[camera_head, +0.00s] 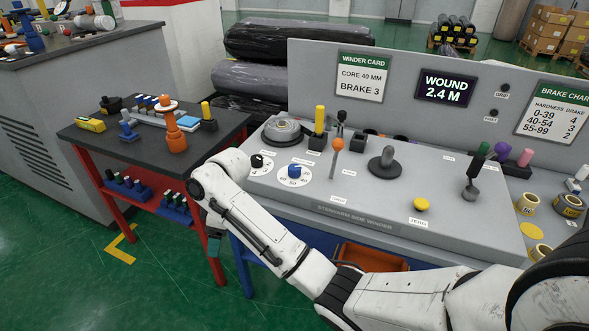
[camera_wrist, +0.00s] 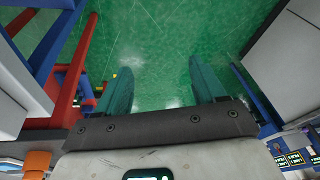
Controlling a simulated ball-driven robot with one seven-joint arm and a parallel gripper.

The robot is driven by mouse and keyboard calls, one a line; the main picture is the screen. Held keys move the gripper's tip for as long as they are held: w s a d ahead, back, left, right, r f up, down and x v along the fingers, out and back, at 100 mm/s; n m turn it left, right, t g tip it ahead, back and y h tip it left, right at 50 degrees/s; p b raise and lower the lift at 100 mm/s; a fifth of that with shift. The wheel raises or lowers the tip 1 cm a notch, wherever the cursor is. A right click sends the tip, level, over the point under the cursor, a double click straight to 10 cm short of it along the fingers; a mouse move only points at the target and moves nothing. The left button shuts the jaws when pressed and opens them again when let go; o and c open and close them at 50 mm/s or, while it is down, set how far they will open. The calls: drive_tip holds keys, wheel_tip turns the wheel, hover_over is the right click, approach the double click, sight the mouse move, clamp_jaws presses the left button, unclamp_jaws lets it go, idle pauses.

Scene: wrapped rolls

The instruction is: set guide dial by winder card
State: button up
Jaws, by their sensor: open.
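The winder card (camera_head: 362,76) is on the grey back panel and reads "CORE 40 MM" and "BRAKE 3". Two dials sit at the left of the sloped console: one with a black knob (camera_head: 257,160), partly hidden by my arm, and one with a blue knob (camera_head: 294,171) on a white disc. Their small labels and settings are too small to read, so I cannot tell which is the guide dial. My gripper (camera_head: 214,244) hangs low between the red-legged table and the console, left of and below the dials. In the wrist view it (camera_wrist: 162,88) is open and empty, pointing at the green floor.
The console (camera_head: 350,190) carries an orange-knobbed lever (camera_head: 337,144), a grey joystick (camera_head: 387,158) and a yellow button (camera_head: 421,204). A display (camera_head: 446,86) reads "WOUND 2.4 M". The dark-topped table (camera_head: 150,148) at left holds small parts. An orange bin (camera_head: 372,257) is below the console.

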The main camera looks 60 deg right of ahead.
drive_tip(key=w+d+r+h, duration=0.15)
drive_tip(key=d+r, duration=0.25)
drive_tip(key=d, duration=0.7)
wheel_tip(320, 180, up, 10)
drive_tip(key=f+g+h+b, duration=0.1)
drive_tip(key=g, duration=0.1)
hover_over(293, 167)
wheel_tip(293, 167, down, 10)
drive_tip(key=shift+r, duration=0.1)
drive_tip(key=shift+c, duration=0.2)
drive_tip(key=c, duration=1)
drive_tip(key=shift+p, duration=0.35)
